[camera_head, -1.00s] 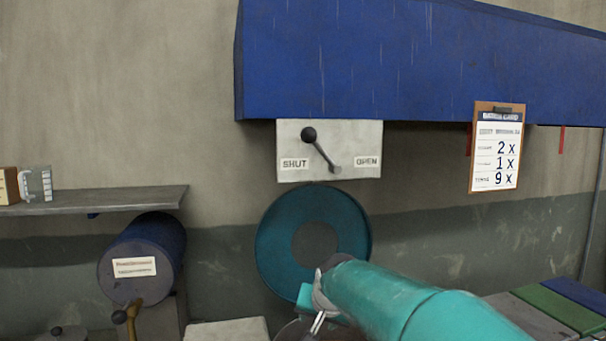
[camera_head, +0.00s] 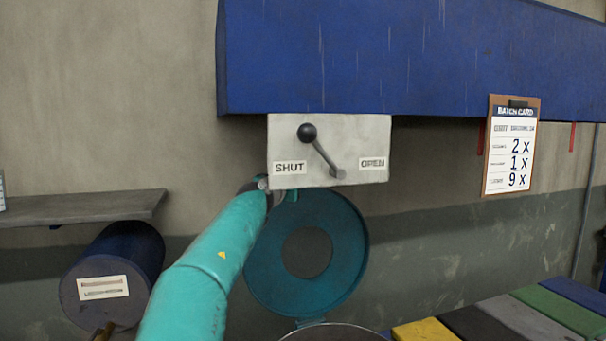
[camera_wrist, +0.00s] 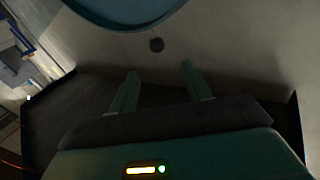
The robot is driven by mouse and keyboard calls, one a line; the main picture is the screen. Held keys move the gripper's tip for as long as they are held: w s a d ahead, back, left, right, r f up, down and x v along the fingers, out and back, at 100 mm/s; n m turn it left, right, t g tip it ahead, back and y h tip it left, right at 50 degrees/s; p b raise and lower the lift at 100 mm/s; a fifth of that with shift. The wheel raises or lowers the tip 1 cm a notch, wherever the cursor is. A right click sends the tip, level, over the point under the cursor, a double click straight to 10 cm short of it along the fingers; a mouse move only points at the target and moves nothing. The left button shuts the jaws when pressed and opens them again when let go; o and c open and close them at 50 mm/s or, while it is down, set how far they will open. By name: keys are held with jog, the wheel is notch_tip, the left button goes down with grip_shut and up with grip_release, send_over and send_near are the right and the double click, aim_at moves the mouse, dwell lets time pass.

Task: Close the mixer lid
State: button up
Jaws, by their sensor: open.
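The mixer lid (camera_head: 345,240), a teal disc with a grey round centre, stands upright and open against the wall. Below it the rim of the mixer bowl (camera_head: 335,328) just shows at the bottom edge. My teal arm comes up from the lower left, and my gripper (camera_head: 268,187) is at the lid's upper left edge, under the switch plate; its fingers are mostly hidden there. In the wrist view my gripper (camera_wrist: 158,72) is open with nothing between its fingers. A blue curved rim and a small dark ball lie ahead of the fingers; I cannot tell which parts they are.
A pale plate (camera_head: 375,130) marked SHUT and OPEN carries a lever with a black knob (camera_head: 307,132), leaning toward SHUT. A blue hopper (camera_head: 400,60) overhangs above. A shelf (camera_head: 80,210) and dark blue drum (camera_head: 115,270) are left; a batch card (camera_head: 511,150) and coloured blocks are right.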

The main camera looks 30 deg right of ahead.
jog(key=shift+x, duration=6.7)
jog(key=shift+s+d+f, duration=0.1)
jog(key=shift+s+d, duration=0.05)
jog(key=shift+s, duration=0.05)
grip_shut()
